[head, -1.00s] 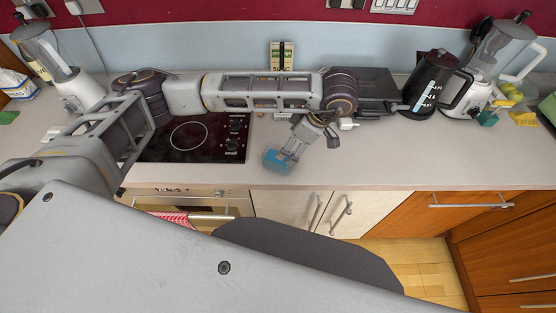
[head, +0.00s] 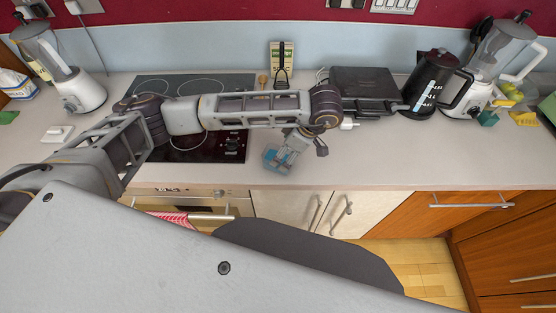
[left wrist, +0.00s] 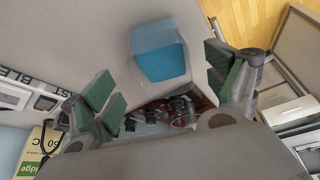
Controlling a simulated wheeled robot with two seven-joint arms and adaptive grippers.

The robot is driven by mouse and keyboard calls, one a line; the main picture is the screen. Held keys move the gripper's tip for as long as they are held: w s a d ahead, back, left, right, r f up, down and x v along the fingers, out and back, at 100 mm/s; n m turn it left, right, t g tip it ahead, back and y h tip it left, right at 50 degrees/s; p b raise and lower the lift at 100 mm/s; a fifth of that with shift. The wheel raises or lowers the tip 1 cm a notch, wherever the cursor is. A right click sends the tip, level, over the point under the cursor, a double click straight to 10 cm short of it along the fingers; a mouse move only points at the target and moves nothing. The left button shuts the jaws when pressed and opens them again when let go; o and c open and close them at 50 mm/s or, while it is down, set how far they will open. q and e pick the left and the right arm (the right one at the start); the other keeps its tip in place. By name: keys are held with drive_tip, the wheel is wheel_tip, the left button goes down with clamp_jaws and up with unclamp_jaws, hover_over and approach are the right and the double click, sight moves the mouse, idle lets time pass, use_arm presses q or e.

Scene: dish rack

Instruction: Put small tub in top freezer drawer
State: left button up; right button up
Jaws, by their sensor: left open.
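The small tub (head: 270,164) is a translucent box with blue inside. It sits on the light counter near its front edge, right of the hob. In the left wrist view the tub (left wrist: 160,54) lies just beyond the space between my fingers. My left gripper (head: 286,153) is over the tub from above and behind, partly covering it in the head view. Its green-padded fingers (left wrist: 168,82) are spread wide with nothing between them. My right gripper is not in view. No freezer or open drawer shows.
A black hob (head: 200,147) lies left of the tub. A dark grill appliance (head: 365,88), a kettle (head: 427,82) and a blender (head: 500,60) stand at the back right. The counter (head: 390,160) right of the tub is clear. Closed cabinets (head: 345,215) are below.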

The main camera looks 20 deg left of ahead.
use_arm(q)
drive_tip(key=shift+a+f, duration=0.1)
drive_tip(key=shift+f, duration=0.05)
drive_tip(key=shift+p+x, duration=0.3)
drive_tip(key=shift+x, duration=2.15)
drive_tip(key=shift+s, duration=0.1)
drive_tip(key=c, duration=1.4)
drive_tip(key=shift+o, duration=0.2)
wheel_tip(320, 180, up, 10)
